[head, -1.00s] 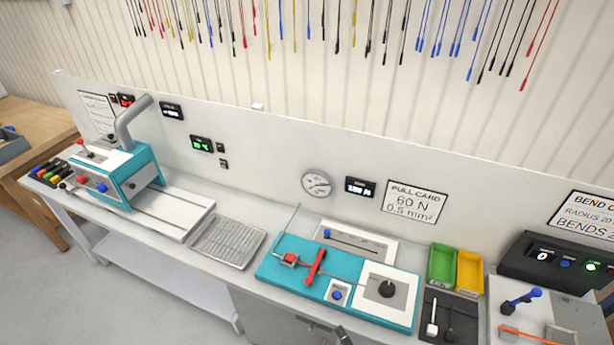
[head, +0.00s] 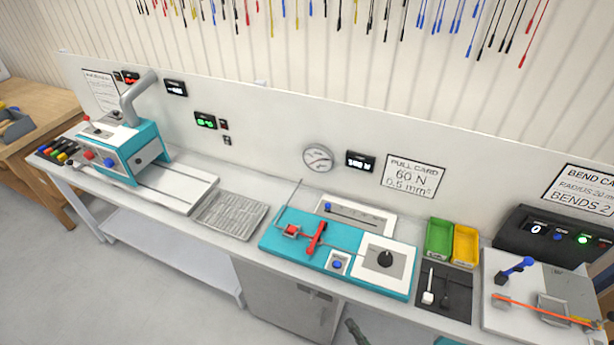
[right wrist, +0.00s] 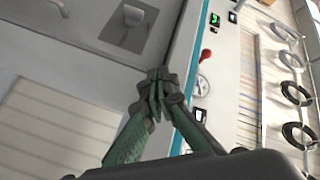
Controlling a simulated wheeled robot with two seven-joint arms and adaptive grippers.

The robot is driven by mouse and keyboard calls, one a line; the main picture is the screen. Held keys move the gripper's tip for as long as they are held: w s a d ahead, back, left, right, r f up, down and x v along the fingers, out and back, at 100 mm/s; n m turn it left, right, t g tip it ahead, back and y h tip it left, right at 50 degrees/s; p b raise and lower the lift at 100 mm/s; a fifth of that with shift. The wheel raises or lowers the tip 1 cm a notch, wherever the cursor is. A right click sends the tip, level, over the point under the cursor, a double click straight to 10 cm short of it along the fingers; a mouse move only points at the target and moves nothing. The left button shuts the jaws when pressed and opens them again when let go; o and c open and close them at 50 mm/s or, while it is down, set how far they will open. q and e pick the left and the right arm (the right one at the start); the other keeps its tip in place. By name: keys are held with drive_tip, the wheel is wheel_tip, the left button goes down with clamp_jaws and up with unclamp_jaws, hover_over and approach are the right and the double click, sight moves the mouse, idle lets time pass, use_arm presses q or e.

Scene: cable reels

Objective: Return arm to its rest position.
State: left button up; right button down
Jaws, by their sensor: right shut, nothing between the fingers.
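My right gripper (head: 354,328) shows at the bottom edge of the head view, in front of the bench and below its front edge. In the right wrist view my right gripper (right wrist: 158,82) has its green-sided, dark-tipped fingers drawn together, with nothing between them. It is apart from the teal pull tester (head: 335,252) with the red lever. My left gripper is not in view.
The bench carries a teal crimping press (head: 125,150), a grey ribbed tray (head: 231,215), a green bin (head: 439,238), a yellow bin (head: 465,245) and a bending plate (head: 500,290) at right. A grey cabinet (head: 285,295) stands below. Open floor shows at lower left.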

drive_tip(key=s+d+f+n+g+h+b, duration=0.15)
drive_tip(key=s+d+f, duration=0.3)
drive_tip(key=f, duration=0.55)
drive_tip(key=s+d+f+n+g+h, duration=0.1)
drive_tip(key=s+d+f+g+h, duration=0.3)
drive_tip(key=f, duration=0.6)
drive_tip(key=s+d+f+n+g+h, duration=0.1)
drive_tip(key=s+d+f, duration=0.1)
drive_tip(key=d+f, duration=0.5)
drive_tip(key=s+d+f+n+g, duration=0.1)
drive_tip(key=s+f+g, duration=0.1)
drive_tip(key=s+f, duration=0.3)
drive_tip(key=s+d+f+n+g+h+b, duration=0.1)
drive_tip(key=s+f+g, duration=0.2)
drive_tip(key=s, duration=1)
drive_tip(key=s+d+f+n+g+h, duration=0.1)
drive_tip(key=s+f+g, duration=0.1)
drive_tip(key=s+f, duration=0.7)
drive_tip(key=shift+s+d+f+g, duration=0.15)
drive_tip(key=shift+s+f+g, duration=0.05)
drive_tip(key=shift+g, duration=0.15)
